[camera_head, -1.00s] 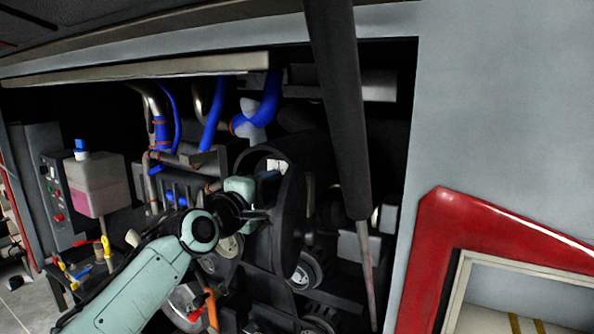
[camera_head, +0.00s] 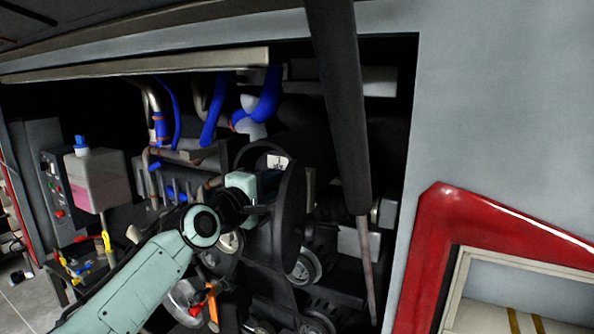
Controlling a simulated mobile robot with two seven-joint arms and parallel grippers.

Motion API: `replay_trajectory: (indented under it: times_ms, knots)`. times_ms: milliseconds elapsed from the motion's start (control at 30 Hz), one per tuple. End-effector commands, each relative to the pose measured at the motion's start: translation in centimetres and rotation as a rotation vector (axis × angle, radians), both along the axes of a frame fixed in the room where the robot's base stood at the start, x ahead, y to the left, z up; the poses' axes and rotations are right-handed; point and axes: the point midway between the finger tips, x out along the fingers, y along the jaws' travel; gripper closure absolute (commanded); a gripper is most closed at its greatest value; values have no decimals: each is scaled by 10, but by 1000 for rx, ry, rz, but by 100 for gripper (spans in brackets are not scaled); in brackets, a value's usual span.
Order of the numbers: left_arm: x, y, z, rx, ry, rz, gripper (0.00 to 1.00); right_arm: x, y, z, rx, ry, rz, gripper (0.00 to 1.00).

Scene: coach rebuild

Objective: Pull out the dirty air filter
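My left gripper (camera_head: 262,189) is at the end of the pale green arm coming from lower left. It is in front of a large round black part (camera_head: 291,205) in the engine bay, with its fingers toward the part's opening. A white label (camera_head: 278,162) shows inside the rim. I cannot clearly make out the dirty air filter; the wrist and the dark ring cover much of that spot. Whether the fingers are open or shut on something is hidden. My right gripper is not in view.
A dark strut (camera_head: 342,110) hangs down right of the round part. Blue hoses (camera_head: 215,108) run above, pulleys (camera_head: 303,268) sit below. A tank with pink fluid (camera_head: 97,180) is at left. The grey body panel (camera_head: 500,110) and red frame (camera_head: 428,250) bound the right.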

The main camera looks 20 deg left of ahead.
Motion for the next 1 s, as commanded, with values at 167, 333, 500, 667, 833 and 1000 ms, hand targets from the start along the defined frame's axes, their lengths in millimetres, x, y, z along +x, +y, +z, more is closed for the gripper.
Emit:
replay_trajectory:
  times_ms: [167, 333, 500, 667, 833, 1000]
  knots:
    - [-1, 0, 2, 0, -5, 1, 100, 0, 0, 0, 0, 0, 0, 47]
    - [-6, 1, 1, 0, -5, 1, 100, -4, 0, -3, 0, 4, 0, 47]
    - [-18, 2, 0, 1, -3, 1, 100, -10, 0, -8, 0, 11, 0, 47]
    - [-29, 2, 0, 1, -3, 1, 100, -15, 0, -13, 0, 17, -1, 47]
    - [-41, 3, 0, 1, -3, 1, 100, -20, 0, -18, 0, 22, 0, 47]
    - [-52, 4, 0, 0, -2, 1, 100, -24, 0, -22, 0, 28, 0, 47]
